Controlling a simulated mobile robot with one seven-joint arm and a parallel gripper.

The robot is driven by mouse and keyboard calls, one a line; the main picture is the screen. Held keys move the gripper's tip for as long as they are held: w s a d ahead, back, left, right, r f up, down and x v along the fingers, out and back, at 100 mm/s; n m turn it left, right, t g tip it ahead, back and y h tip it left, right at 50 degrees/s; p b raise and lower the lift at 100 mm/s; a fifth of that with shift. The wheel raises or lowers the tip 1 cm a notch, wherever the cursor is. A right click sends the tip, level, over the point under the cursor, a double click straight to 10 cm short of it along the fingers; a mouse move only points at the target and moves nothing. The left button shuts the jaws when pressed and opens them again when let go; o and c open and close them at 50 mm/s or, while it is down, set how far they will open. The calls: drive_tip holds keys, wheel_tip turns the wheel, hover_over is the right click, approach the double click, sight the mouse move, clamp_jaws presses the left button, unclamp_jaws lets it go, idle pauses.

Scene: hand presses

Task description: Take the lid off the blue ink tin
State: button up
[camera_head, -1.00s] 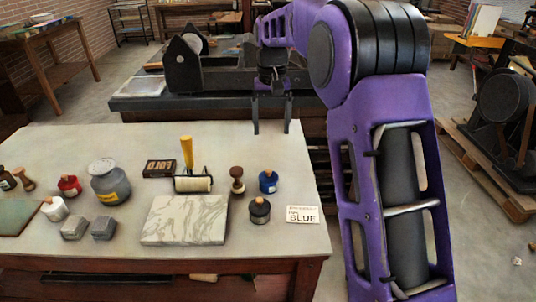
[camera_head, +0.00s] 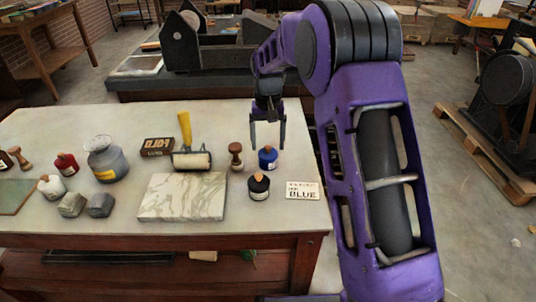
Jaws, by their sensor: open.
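The blue ink tin (camera_head: 267,159) stands upright on the table, right of the brown wooden-handled stamp. A small tan knob shows on its top, so its lid (camera_head: 267,149) appears to be on. My gripper (camera_head: 267,147) points down with its two fingers apart and empty. In the picture its fingertips come to about the height of the blue tin's top, one on each side. I cannot tell from this view whether the fingers are around the lid or still behind and above it.
A black tin (camera_head: 259,187) stands close in front of the blue one. A marble slab (camera_head: 182,197), roller (camera_head: 190,158), grey jar (camera_head: 106,160), red tin (camera_head: 66,164) and white tin (camera_head: 51,187) stand further left. The back left tabletop is clear.

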drive_tip(key=shift+f, duration=0.95)
drive_tip(key=shift+s, duration=0.1)
clamp_jaws()
